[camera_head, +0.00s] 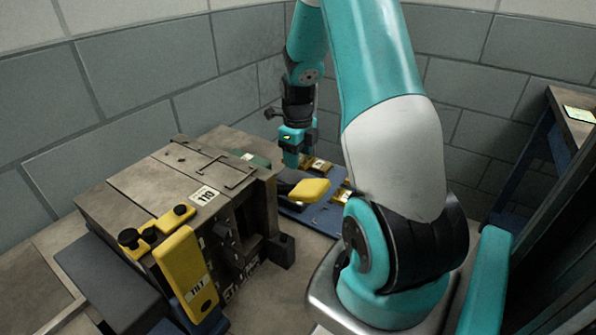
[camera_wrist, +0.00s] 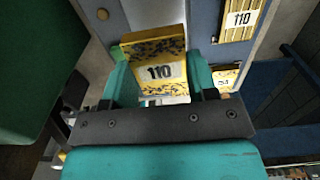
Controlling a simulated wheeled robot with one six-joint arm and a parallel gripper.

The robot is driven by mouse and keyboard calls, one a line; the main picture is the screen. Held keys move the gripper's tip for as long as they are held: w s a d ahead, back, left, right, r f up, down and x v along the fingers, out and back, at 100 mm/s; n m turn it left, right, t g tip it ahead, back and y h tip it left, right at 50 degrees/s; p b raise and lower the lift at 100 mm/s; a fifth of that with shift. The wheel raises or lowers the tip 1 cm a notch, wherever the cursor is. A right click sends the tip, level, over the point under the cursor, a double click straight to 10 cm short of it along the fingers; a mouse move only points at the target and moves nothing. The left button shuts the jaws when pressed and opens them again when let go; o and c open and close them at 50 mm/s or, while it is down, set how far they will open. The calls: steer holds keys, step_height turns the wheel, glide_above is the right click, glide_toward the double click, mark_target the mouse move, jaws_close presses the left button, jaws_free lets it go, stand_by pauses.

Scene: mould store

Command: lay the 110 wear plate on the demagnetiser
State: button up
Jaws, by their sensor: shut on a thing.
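In the wrist view a yellow wear plate (camera_wrist: 144,51) with dark worn speckles and a white "110" label lies between the teal fingers of my gripper (camera_wrist: 158,78). My gripper is shut on it. In the head view my gripper (camera_head: 291,160) points down behind the large grey mould block, and I cannot clearly make out the held plate there. A dark green object (camera_head: 257,159) shows partly behind the mould block; I cannot tell whether it is the demagnetiser. A dark green surface (camera_wrist: 35,60) fills the left of the wrist view.
Another plate labelled 110 (camera_wrist: 238,20) and a further yellow plate (camera_wrist: 222,84) lie to the right of my gripper. A blue tray (camera_head: 308,212) holds yellow plates.

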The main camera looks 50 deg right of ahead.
mark_target(298, 178)
steer(key=shift+f, duration=2.3)
steer(key=shift+f, duration=0.15)
steer(key=shift+f+b, duration=0.15)
steer(key=shift+b, duration=0.15)
steer(key=o, duration=0.9)
steer(key=shift+o, duration=0.2)
step_height(298, 178, up, 13)
steer(key=shift+f+p, duration=0.2)
steer(key=shift+p, duration=0.3)
